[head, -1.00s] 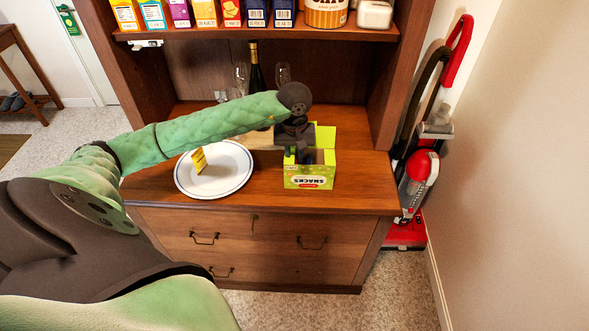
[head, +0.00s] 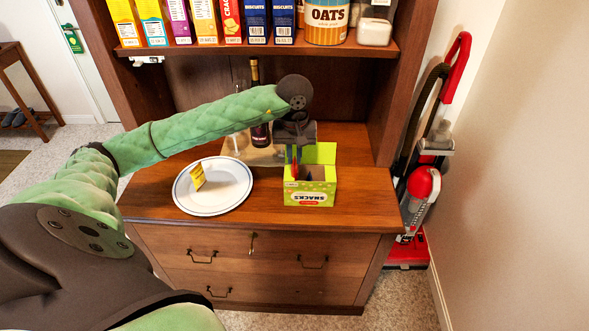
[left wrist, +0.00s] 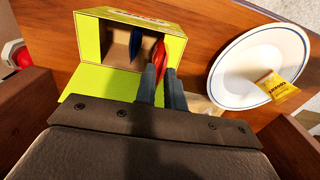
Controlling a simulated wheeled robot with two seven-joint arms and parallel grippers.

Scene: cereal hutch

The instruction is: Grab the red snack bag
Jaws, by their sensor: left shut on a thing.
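The red snack bag (left wrist: 159,58) shows in the left wrist view between the fingers of my left gripper (left wrist: 160,72). The gripper is shut on it. In the head view the red bag (head: 294,168) is a thin strip below my left gripper (head: 293,152), at the left side of the green snack box (head: 311,198). The box is open, with its lid flap raised at the back. A blue bag (left wrist: 136,42) stands inside the box in the left wrist view. The bag's lower part is hard to make out. My right gripper is not in view.
A white plate (head: 232,198) with a blue rim holds a yellow packet (head: 198,178), left of the box. A dark bottle (head: 260,135) and glasses stand behind. The shelf (head: 190,49) above carries several cereal boxes and an oats tin (head: 327,22). A red vacuum cleaner stands at the right.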

